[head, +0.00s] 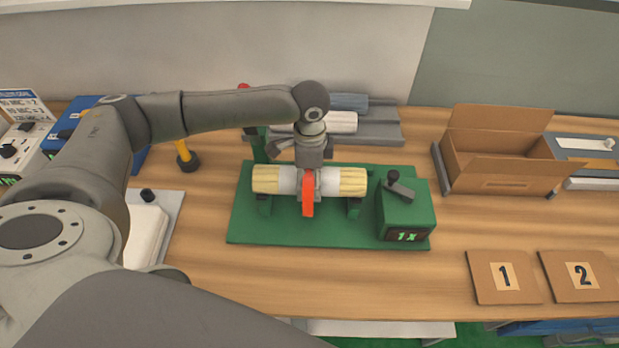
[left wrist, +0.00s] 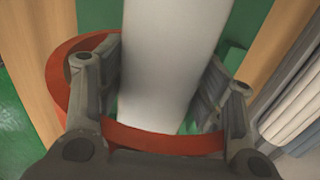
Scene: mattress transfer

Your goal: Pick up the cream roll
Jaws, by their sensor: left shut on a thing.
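The cream roll (head: 352,181) lies crosswise on a green fixture (head: 275,233), with cream ends and a white wrapped middle. My left gripper (head: 307,180) comes down from above and is shut on the roll's white middle. In the left wrist view, the white middle of the roll (left wrist: 172,50) runs between the two grey fingers. An orange-red band (head: 308,197) shows at the front of the roll and curves around the fingers in the wrist view. The roll still appears low over the fixture's supports; I cannot tell whether it touches them. My right gripper is not seen.
A green box with display and lever (head: 405,212) stands right of the roll. Behind lies a grey tray (head: 383,125) with a white roll (head: 330,122) and a blue-grey one. An open cardboard box (head: 500,165) and cards 1 (head: 503,276) and 2 (head: 582,275) are at right.

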